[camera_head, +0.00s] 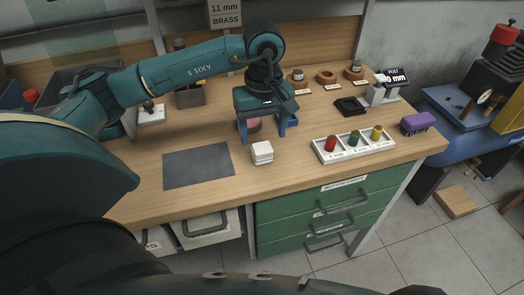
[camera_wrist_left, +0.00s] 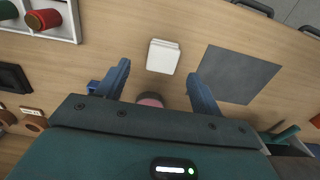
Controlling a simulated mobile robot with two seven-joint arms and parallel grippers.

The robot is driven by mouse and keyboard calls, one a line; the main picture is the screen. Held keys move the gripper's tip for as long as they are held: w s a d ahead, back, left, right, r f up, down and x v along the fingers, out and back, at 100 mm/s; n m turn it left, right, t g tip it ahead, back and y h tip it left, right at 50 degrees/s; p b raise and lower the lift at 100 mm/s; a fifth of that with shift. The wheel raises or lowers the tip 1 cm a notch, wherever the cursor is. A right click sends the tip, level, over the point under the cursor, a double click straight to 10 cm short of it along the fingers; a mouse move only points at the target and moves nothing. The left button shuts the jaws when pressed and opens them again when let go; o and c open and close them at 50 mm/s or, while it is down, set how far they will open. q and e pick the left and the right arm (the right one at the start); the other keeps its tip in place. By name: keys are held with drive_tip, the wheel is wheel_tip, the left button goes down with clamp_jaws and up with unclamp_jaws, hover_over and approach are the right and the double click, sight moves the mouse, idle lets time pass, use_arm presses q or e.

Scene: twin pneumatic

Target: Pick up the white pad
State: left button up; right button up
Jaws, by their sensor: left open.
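The white pad (camera_head: 262,152), a small stack of square white sheets or blocks, lies on the wooden workbench just right of a dark grey mat. It also shows in the left wrist view (camera_wrist_left: 163,56), beyond and between the fingers. My left gripper (camera_head: 263,131) is open and empty, pointing down behind the pad, its blue fingers apart. In the left wrist view the two fingertips (camera_wrist_left: 158,70) are spread wider than the pad and do not visibly touch it. My right gripper is not in view.
A pink-topped round object (camera_wrist_left: 150,99) stands under the left gripper, partly hidden. The grey mat (camera_head: 198,166) lies left of the pad. A white tray (camera_head: 353,147) with red, green and yellow spools and a purple brush (camera_head: 417,123) are to the right. The bench front is clear.

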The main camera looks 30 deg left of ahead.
sight(262, 147)
use_arm(q)
drive_tip(key=shift+s+f+p, duration=0.15)
drive_tip(key=shift+f+p, duration=0.05)
drive_tip(key=shift+f, duration=1.2)
drive_tip(key=shift+s+f+p, duration=0.1)
drive_tip(key=shift+f+p, duration=0.1)
drive_tip(key=shift+f, duration=1.15)
drive_tip(key=shift+c, duration=0.4)
drive_tip(key=c, duration=1)
drive_tip(key=shift+r, duration=0.1)
